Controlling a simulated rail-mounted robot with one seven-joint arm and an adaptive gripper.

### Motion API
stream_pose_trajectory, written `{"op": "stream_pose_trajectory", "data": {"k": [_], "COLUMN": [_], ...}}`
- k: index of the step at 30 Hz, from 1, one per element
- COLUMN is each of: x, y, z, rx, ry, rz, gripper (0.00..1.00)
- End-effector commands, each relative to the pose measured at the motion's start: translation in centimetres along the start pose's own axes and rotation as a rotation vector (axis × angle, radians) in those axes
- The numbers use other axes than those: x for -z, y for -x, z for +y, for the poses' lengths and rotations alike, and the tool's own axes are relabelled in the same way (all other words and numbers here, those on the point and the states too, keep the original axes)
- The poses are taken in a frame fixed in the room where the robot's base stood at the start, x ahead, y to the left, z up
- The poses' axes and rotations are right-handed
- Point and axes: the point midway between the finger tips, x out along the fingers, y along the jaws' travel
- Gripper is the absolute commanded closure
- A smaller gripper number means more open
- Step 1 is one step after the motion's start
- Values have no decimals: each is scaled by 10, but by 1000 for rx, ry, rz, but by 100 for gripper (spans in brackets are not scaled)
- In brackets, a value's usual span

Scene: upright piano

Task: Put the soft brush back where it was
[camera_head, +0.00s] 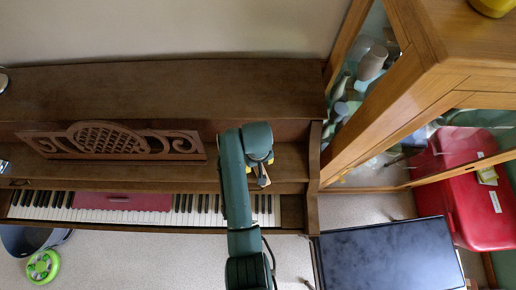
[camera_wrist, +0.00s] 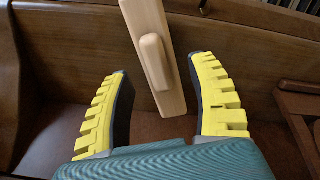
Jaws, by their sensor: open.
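The soft brush appears to be the pale wooden bar with a raised rounded grip (camera_wrist: 152,60) in the wrist view. It lies lengthwise, its lower end between my fingers, with brown piano wood around it. No bristles show. My gripper (camera_wrist: 158,68) is open, with one yellow ridged finger on each side of the bar and visible gaps to both. In the head view my gripper (camera_head: 262,178) is over the right part of the piano (camera_head: 170,85), by the ledge behind the keys. The brush cannot be told apart clearly there.
A carved music stand (camera_head: 110,141) is left of my arm. A red flat thing (camera_head: 122,201) covers some keys. A glass-sided cabinet (camera_head: 370,105) stands close on the right, with a red case (camera_head: 470,190) and a black-topped box (camera_head: 390,258) nearby. A grey tub (camera_head: 22,240) is lower left.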

Motion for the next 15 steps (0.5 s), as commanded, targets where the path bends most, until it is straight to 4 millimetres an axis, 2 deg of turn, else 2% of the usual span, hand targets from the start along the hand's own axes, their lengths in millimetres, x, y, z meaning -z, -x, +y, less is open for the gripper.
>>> {"op": "stream_pose_trajectory", "data": {"k": [1,6,10,15], "x": [1,1,0,0], "y": [15,57,78,87], "z": [0,0,0,0], "rx": [-1,-1,0,0], "ry": [0,0,0,0], "rz": [5,4,1,-1], "gripper": [41,41,41,41]}}
